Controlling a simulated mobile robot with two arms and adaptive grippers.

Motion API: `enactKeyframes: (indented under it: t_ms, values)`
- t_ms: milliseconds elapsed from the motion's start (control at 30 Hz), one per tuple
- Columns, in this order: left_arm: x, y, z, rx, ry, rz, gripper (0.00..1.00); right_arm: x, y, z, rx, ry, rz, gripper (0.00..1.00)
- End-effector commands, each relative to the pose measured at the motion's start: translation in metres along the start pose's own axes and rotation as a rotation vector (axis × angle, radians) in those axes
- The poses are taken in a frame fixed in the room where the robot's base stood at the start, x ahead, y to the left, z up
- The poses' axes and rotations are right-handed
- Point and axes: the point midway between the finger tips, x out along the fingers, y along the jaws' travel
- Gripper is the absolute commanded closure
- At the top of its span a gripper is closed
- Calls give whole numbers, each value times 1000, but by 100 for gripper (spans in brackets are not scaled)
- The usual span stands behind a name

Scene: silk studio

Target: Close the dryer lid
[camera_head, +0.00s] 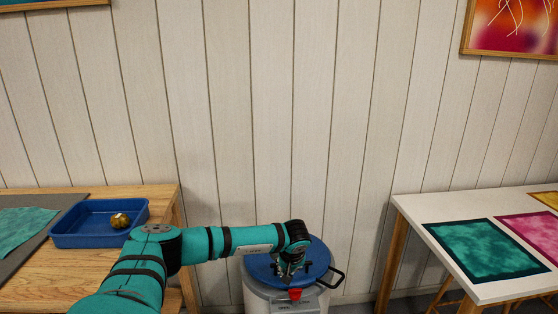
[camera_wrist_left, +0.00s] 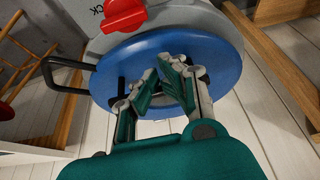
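The dryer is a light grey drum (camera_head: 257,293) on the floor at the lower middle of the head view. Its round blue lid (camera_head: 318,262) lies over the top and looks flat; whether it sits fully down on the rim I cannot tell. The lid also fills the middle of the left wrist view (camera_wrist_left: 217,72). A black handle loop (camera_head: 338,280) sticks out from its side, and a red knob (camera_head: 295,294) is on the front. My left gripper (camera_wrist_left: 160,68) is over the lid, its fingertips drawn together with nothing seen between them. Contact with the lid is unclear. My right gripper is not in view.
A wooden table (camera_head: 40,288) at left holds a blue tray (camera_head: 75,240) with a brass ball (camera_head: 120,220). A white table (camera_head: 430,206) at right holds dyed cloths (camera_head: 485,248). The panelled wall stands behind the dryer.

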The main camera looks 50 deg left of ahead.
Motion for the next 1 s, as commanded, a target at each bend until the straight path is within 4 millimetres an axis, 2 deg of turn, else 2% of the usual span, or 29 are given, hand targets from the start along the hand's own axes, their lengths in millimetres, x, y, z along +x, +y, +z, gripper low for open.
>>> enactKeyframes:
  t_ms: [33,433,567,700,767,1000]
  values:
    - [-1,1,-5,-3,12,7,100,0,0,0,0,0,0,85]
    - [-5,1,-4,-1,5,3,100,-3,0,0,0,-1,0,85]
    - [-21,0,-11,-4,7,3,100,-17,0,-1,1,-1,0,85]
    - [-46,-1,-20,-8,9,3,100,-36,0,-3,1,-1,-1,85]
    - [-43,0,1,-1,7,3,100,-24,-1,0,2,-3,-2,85]
    - [-65,0,48,-4,8,4,100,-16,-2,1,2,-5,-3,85]
